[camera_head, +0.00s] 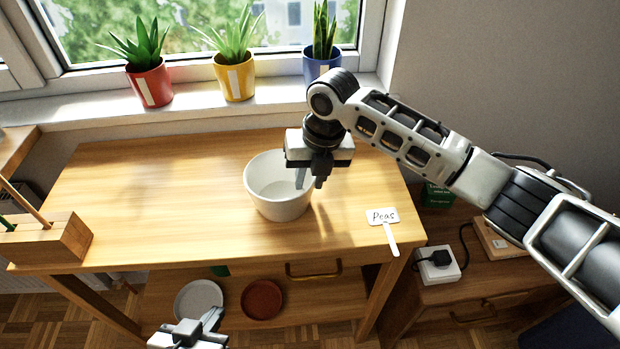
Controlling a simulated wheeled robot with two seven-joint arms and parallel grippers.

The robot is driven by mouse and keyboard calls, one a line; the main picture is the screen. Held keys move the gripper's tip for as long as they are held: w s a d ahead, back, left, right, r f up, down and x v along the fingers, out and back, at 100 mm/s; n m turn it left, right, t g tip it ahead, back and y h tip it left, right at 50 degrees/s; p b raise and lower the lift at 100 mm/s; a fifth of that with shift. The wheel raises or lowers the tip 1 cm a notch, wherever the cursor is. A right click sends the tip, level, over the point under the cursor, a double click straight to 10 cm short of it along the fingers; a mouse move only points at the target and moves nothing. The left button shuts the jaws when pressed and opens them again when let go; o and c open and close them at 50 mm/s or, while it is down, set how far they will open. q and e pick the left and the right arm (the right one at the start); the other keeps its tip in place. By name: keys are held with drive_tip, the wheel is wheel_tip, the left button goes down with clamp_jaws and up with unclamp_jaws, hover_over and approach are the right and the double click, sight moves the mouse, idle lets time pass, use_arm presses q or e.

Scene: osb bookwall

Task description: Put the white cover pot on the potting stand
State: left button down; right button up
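The white cover pot (278,203) is upright on the wooden top of the potting stand (150,190), right of its middle, and looks empty. My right gripper (311,182) points down at the pot's right rim. One finger shows inside the pot's mouth and the other by its outer right side. I cannot tell whether they press on the wall. My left gripper (212,320) is low at the bottom edge, in front of the stand and away from the pot. Its fingers are too small and foreshortened to tell if open.
A "Peas" label (383,216) lies at the stand's right front edge. A wooden tool block (48,240) stands at the left. Red (150,86), yellow (234,80) and blue (320,65) plant pots line the sill. White (199,299) and terracotta (262,299) saucers lie below.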

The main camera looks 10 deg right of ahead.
wheel_tip(320, 180, up, 11)
drive_tip(key=s+d, duration=0.1)
drive_tip(key=d, duration=0.1)
idle(0.5)
